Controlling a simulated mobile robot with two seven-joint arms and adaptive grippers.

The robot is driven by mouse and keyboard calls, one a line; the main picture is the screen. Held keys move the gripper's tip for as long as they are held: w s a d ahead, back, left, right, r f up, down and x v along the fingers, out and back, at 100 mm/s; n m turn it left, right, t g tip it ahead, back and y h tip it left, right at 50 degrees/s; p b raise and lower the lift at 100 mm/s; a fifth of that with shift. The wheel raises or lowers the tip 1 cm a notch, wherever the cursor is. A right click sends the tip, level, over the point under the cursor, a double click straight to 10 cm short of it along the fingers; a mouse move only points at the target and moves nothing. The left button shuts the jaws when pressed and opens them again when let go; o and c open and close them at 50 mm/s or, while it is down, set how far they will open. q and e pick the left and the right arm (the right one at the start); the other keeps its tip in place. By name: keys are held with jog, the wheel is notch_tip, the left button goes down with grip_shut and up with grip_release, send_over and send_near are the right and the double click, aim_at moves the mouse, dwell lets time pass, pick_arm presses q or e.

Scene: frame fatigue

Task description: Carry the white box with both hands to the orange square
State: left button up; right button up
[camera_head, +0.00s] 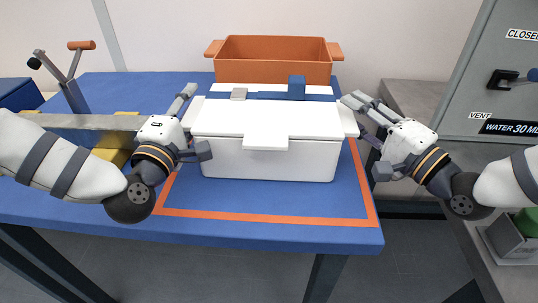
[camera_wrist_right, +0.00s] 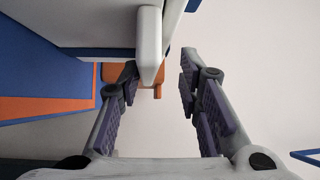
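The white box (camera_head: 265,157) with a lid and side handles is over the orange square outline (camera_head: 270,217) on the blue table. Its front lies behind the outline's front line; the back of the outline is hidden. I cannot tell whether the box touches the table. My left gripper (camera_head: 194,122) is open at the left handle (camera_head: 192,112). My right gripper (camera_head: 368,135) is open at the right handle (camera_head: 348,121). In the right wrist view, the handle (camera_wrist_right: 150,45) lies near the left finger of the right gripper (camera_wrist_right: 159,85), with a gap to the other finger.
A grey beam (camera_head: 90,122) and yellow blocks (camera_head: 112,150) are at left. A grey cabinet (camera_head: 485,110) stands at right. The table's front strip is clear.

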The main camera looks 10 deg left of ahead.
pick_arm(q)
jog(key=s, duration=0.7)
jog(key=shift+a+f, duration=0.25)
jog(key=shift+f, duration=0.1)
pick_arm(e)
jog(key=shift+r, duration=0.1)
pick_arm(q)
jog(key=shift+s, duration=0.3)
pick_arm(e)
jog(key=v, duration=0.7)
jog(key=shift+s+d, duration=0.15)
jog(key=shift+s, duration=0.05)
